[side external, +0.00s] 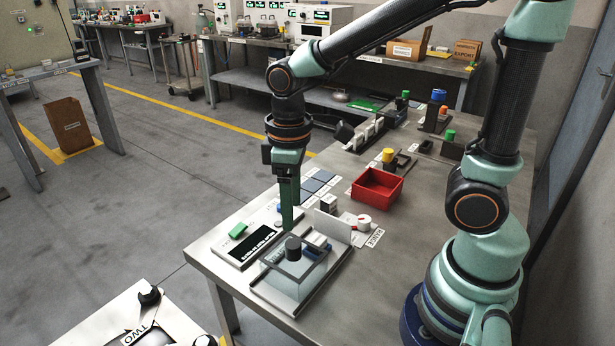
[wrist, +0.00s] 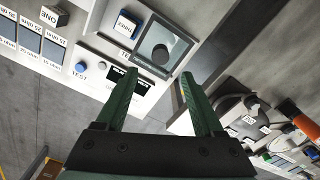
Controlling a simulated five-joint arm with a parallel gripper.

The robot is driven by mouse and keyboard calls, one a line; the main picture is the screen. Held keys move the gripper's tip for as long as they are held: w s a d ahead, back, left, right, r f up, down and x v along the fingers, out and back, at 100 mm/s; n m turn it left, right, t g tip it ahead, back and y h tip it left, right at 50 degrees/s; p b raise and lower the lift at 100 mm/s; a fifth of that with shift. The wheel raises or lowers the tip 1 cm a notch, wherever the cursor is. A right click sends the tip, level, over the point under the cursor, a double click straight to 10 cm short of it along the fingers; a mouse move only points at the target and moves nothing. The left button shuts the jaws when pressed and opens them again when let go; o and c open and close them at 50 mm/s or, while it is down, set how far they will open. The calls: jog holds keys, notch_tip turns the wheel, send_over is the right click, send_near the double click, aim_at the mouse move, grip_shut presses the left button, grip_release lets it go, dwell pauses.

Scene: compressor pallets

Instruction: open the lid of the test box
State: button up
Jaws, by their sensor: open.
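The test box (side external: 290,276) is a clear-walled box near the front edge of the table. Its lid carries a dark round knob (side external: 293,247), and the lid appears to lie shut. In the wrist view the clear lid (wrist: 180,38) shows at top centre with the knob (wrist: 160,54) on it. My gripper (side external: 288,226) points down just above and behind the knob in the side view. In the wrist view its two green fingers (wrist: 160,78) are apart with nothing between them. The exact gap between fingertips and knob is hard to tell.
A red bin (side external: 377,187) stands further back. A pallet (side external: 150,325) is at lower left.

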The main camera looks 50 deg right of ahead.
jog(key=shift+r, duration=1.9)
jog(key=s+d+r+m+t, duration=0.1)
jog(key=d+r+m+t, duration=0.3)
jog(key=d+m+t, duration=0.1)
jog(key=shift+s+d+r+t, duration=0.2)
jog(key=shift+s+d+t, duration=0.1)
jog(key=shift+d, duration=0.2)
